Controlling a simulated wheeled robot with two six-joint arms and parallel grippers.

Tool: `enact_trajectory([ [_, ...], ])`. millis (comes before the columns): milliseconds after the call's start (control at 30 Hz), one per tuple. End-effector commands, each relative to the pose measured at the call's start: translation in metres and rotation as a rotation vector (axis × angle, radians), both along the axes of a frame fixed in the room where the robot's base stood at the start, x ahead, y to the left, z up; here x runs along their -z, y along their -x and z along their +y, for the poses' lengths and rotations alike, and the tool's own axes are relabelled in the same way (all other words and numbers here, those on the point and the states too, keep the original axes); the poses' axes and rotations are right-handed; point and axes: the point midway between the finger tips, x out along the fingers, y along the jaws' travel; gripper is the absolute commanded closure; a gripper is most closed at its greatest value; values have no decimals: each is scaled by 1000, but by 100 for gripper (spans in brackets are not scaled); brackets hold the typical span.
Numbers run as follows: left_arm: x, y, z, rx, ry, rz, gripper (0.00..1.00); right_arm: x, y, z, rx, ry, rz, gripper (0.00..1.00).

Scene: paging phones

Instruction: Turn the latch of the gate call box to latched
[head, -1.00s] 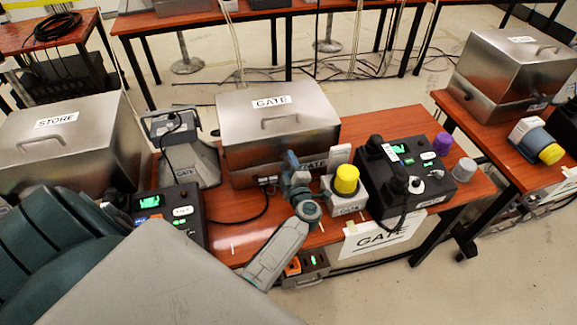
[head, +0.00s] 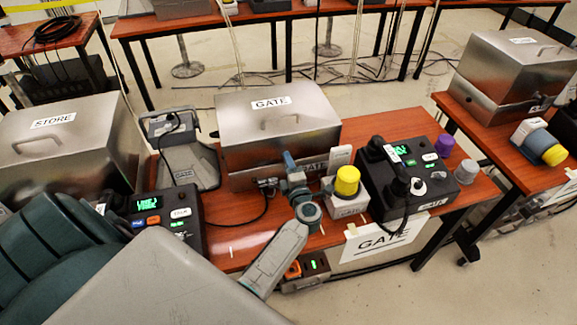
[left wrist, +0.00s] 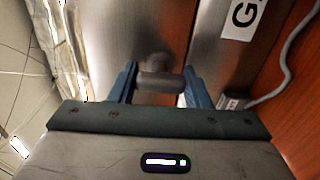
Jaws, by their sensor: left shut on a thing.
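The gate call box (head: 262,135) is a brushed-metal box with a top handle and GATE labels, in the middle of the red-brown table. My left gripper (head: 290,158) is at its lower front. In the left wrist view its blue fingers (left wrist: 160,85) are shut on the latch (left wrist: 160,80), a grey, rounded bar lying crosswise between them against the metal face. In the head view the fingers hide the latch, so its setting cannot be read there. My right gripper is not in view.
A yellow-capped beacon (head: 346,184) and a black console (head: 408,178) stand right of my gripper. A grey horn speaker (head: 186,165) stands to the left, with another console (head: 168,218) in front. A STORE box (head: 62,145) stands far left. Cables lie on the table.

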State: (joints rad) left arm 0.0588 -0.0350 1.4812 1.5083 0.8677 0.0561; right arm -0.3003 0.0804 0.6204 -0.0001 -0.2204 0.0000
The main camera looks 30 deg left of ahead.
Motion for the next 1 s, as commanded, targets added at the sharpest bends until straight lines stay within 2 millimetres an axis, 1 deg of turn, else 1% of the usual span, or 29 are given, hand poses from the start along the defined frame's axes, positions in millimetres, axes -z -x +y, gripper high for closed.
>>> enact_trajectory([
  [33, 3, 1, -1, 0, 5, 3, 79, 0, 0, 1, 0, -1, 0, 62],
  [167, 3, 1, -1, 0, 5, 3, 79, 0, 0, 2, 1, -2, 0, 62],
  [200, 3, 1, -1, 0, 5, 3, 52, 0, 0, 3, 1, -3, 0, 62],
  [300, 3, 1, -1, 0, 4, 2, 35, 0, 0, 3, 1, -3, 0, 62],
  [567, 1, 1, -1, 0, 2, 1, 35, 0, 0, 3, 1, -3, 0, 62],
  [667, 1, 4, -5, 0, 4, 2, 35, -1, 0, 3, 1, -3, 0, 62],
  [767, 0, 12, -15, 0, 4, 1, 35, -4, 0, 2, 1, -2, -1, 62],
  [1000, 2, 45, -52, 0, 7, 4, 35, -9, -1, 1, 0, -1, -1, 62],
])
